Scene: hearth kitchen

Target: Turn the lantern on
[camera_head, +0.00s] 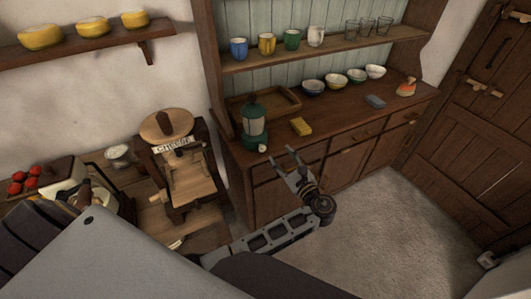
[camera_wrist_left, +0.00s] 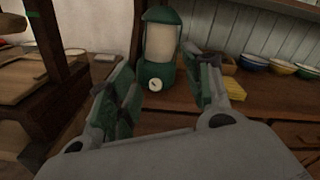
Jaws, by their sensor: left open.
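The green lantern (camera_head: 254,127) stands upright on the wooden sideboard, near its left end. In the left wrist view the lantern (camera_wrist_left: 159,47) is ahead between my fingers, with a pale panel and a round whitish dial (camera_wrist_left: 155,85) low on its front. The dial also shows in the head view (camera_head: 262,148). The panel looks dull. My left gripper (camera_head: 285,163) is open and empty, in front of the sideboard and a little right of the lantern, apart from it. Its fingers also show in the left wrist view (camera_wrist_left: 165,88). My right gripper is not seen.
A yellow sponge-like block (camera_head: 301,126) lies right of the lantern, and a wooden tray (camera_head: 284,101) is behind it. Several bowls (camera_head: 313,87) stand farther right. A cheese press (camera_head: 187,178) stands to the left. The floor (camera_head: 365,215) in front of the sideboard is clear.

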